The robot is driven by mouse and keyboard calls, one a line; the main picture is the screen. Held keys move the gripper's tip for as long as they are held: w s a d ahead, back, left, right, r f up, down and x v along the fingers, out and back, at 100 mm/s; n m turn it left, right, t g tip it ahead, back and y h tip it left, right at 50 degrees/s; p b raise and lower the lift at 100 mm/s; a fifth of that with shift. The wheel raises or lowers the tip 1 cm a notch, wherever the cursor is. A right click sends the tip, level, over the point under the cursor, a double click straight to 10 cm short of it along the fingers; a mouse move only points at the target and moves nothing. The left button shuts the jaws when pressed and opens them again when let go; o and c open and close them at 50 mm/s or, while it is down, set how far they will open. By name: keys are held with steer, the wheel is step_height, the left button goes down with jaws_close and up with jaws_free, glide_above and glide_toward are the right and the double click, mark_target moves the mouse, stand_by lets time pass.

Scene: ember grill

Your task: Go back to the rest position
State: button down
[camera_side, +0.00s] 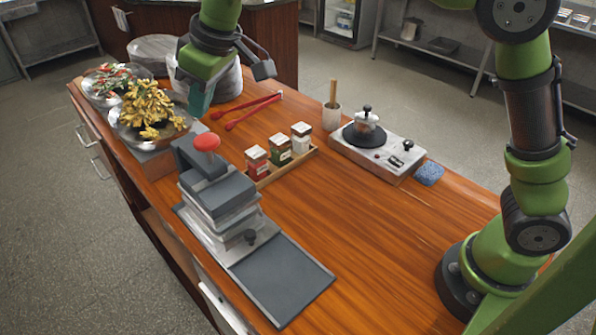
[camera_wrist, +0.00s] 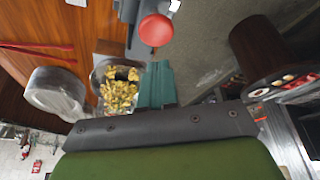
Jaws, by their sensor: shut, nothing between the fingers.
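My gripper (camera_side: 200,103) hangs over the far end of the wooden counter with its teal fingers pointing down. The fingers are shut and empty. In the side view it is just right of the steel bowl of yellow mushroom-like food (camera_side: 150,108) and beyond the press with the red knob (camera_side: 206,142). The teal fingers (camera_wrist: 157,84) also show in the wrist view, with the red knob (camera_wrist: 155,29) above them and the yellow food (camera_wrist: 118,92) to their left.
A bowl of red and green food (camera_side: 110,80) stands at the far left. Red tongs (camera_side: 250,111), a jar rack (camera_side: 288,167), a small burner unit (camera_side: 378,152) and a blue sponge (camera_side: 429,174) lie on the counter (camera_side: 350,230). The front right of the counter is clear.

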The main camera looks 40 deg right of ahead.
steer(key=shift+s+d+f+m, duration=0.35)
steer(key=shift+s+f, duration=0.15)
steer(key=shift+f, duration=0.1)
steer(key=shift+s+d+f+m, duration=0.25)
steer(key=shift+s+d+f, duration=0.05)
steer(key=shift+s+f, duration=0.25)
steer(key=s+d+m+t, duration=0.3)
steer(key=s+d+m, duration=0.5)
steer(key=s+d, duration=1.2)
steer(key=shift+s+d+f+m, duration=0.15)
steer(key=shift+s+f+m, duration=0.25)
steer(key=shift+s, duration=0.3)
steer(key=c, duration=1.8)
jaws_free()
